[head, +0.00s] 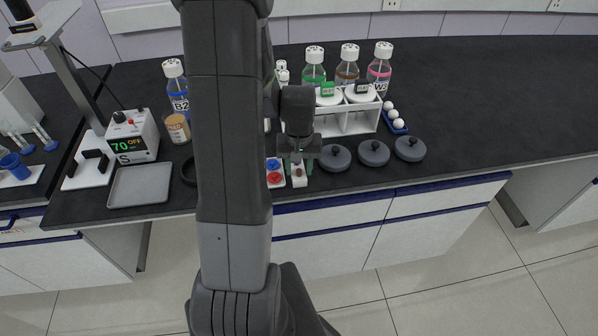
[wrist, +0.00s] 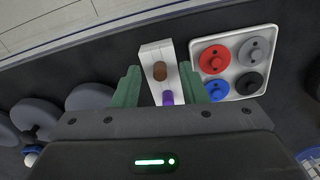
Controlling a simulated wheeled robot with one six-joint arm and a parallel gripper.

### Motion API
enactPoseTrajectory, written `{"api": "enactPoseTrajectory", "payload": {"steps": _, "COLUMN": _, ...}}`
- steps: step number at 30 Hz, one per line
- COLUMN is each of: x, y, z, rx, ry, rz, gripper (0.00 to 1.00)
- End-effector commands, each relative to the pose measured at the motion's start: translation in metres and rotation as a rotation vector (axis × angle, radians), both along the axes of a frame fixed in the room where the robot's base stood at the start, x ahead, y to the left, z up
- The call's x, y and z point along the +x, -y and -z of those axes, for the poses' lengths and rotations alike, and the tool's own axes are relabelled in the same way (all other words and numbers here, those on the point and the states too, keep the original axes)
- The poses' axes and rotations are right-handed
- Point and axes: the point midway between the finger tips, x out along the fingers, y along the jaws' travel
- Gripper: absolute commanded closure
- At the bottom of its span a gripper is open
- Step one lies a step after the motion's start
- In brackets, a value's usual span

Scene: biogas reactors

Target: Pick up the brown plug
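The brown plug (wrist: 160,71) sits upright in a narrow white block (wrist: 150,51) in the wrist view. A purple plug (wrist: 168,98) sits in the same block, nearer my gripper's body. My gripper (wrist: 158,78) is open, with one green finger on each side of the block. Its fingers do not appear to touch the plug; the height gap is hard to judge. In the head view my gripper (head: 298,160) is above the white block (head: 299,182) near the bench's front edge, and the plug is too small there to see clearly.
A white tray (wrist: 235,43) with red, grey, blue and black plugs lies right beside the block. Several round grey lids (head: 373,153) lie to the right in the head view. A white rack (head: 352,118) and capped bottles stand behind. The bench's right side is clear.

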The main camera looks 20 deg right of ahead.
Motion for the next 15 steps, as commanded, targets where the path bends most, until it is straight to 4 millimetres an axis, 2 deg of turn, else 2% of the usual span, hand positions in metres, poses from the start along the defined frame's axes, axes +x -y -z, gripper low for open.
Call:
{"api": "enactPoseTrajectory", "payload": {"steps": 3, "x": 0.0, "y": 0.0, "z": -0.0001, "rx": 0.0, "ry": 0.0, "rz": 0.0, "gripper": 0.61}}
{"api": "enactPoseTrajectory", "payload": {"steps": 4, "x": 0.0, "y": 0.0, "z": -0.0001, "rx": 0.0, "ry": 0.0, "rz": 0.0, "gripper": 0.65}}
{"api": "enactPoseTrajectory", "payload": {"steps": 9, "x": 0.0, "y": 0.0001, "z": -0.0002, "rx": 0.0, "ry": 0.0, "rz": 0.0, "gripper": 0.99}}
{"api": "enactPoseTrajectory", "payload": {"steps": 15, "x": 0.0, "y": 0.0001, "z": -0.0003, "rx": 0.0, "ry": 0.0, "rz": 0.0, "gripper": 1.0}}
